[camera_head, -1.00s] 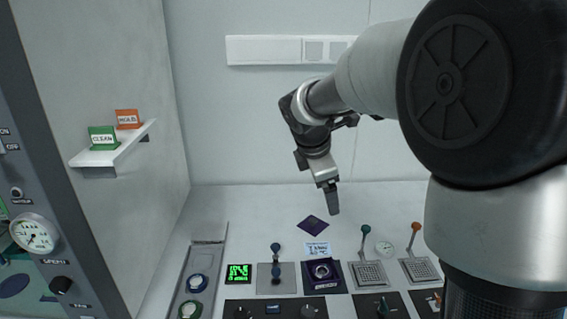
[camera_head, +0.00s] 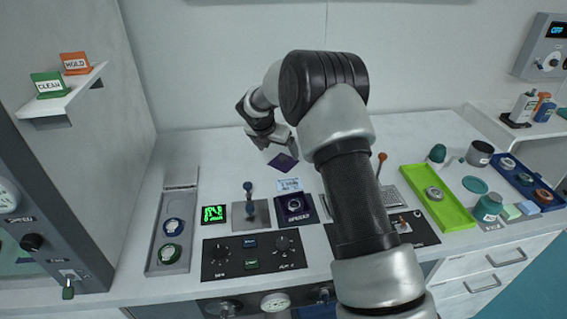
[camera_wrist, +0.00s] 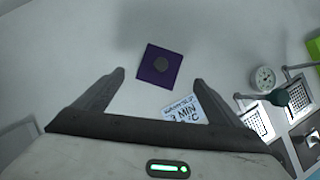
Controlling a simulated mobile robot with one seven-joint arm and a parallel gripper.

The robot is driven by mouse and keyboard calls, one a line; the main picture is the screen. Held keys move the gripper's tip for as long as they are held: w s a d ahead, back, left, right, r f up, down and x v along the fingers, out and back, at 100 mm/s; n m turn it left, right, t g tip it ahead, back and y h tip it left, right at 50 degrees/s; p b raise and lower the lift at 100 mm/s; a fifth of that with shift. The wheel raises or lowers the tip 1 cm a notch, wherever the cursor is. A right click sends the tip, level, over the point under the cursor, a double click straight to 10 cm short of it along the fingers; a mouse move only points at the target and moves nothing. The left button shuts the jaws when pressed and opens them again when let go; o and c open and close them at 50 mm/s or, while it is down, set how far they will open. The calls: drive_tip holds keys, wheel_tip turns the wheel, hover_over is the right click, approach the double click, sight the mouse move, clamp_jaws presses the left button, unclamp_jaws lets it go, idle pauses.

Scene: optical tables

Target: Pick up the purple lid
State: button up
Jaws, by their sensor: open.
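The purple lid (camera_head: 281,163) is a flat dark purple square lying on the white table behind the small white note card. In the wrist view the lid (camera_wrist: 149,75) shows a round grey knob in its middle. My gripper (camera_wrist: 159,77) is open and empty, with its two fingers spread to the left and right of the lid in that picture. In the head view my gripper (camera_head: 293,150) is over the table at the lid's far right side, partly covering its edge. The exact height above the lid is hard to tell.
The note card (camera_head: 290,185) lies just in front of the lid. A dark purple box with a round ring (camera_head: 295,206) and a blue-knobbed lever (camera_head: 249,192) stand nearer the front. A green tray (camera_head: 437,213) is at right. The table left of the lid is clear.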

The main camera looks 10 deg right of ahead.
sight(282, 158)
drive_tip(key=x, duration=0.7)
drive_tip(key=shift+w+f, duration=0.1)
drive_tip(key=c, duration=1.1)
